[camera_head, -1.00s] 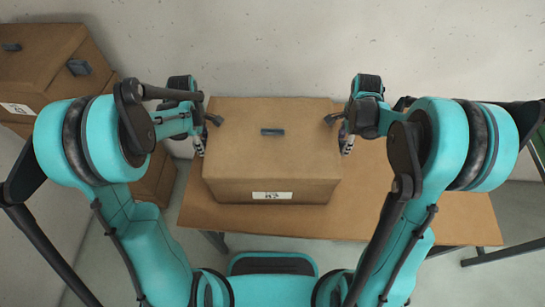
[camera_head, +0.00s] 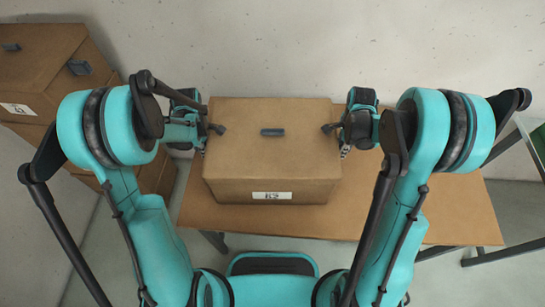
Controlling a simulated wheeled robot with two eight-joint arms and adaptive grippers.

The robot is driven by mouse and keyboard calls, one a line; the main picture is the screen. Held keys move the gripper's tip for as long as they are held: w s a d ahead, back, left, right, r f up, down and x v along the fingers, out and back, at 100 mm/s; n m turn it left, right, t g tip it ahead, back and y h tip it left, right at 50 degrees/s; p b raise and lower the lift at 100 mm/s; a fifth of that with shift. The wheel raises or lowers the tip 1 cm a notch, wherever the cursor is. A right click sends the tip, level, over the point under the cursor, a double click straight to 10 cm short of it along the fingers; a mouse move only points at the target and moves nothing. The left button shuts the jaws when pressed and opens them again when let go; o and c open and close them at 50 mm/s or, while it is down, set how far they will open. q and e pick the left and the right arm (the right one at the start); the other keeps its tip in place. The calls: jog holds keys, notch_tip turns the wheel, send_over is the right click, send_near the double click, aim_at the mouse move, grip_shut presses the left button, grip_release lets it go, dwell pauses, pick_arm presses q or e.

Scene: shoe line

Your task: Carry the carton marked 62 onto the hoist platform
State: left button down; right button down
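A brown carton (camera_head: 271,150) with a dark tab on top sits on a brown wooden table (camera_head: 400,215). Its white front label (camera_head: 271,195) is too small to read surely. My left gripper (camera_head: 204,141) is at the carton's left side and my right gripper (camera_head: 342,143) is at its right side, both near its upper edges. Their fingers are partly hidden by my arms and the carton, so I cannot tell whether they touch it or how far they are open. I cannot make out a hoist platform for certain.
Stacked brown cartons (camera_head: 45,65) stand at the far left. A pale wall is close behind the table. The table is bare to the right of the carton. A metal-legged stand with a green surface (camera_head: 538,142) shows at the right edge.

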jog(key=shift+r, duration=0.1)
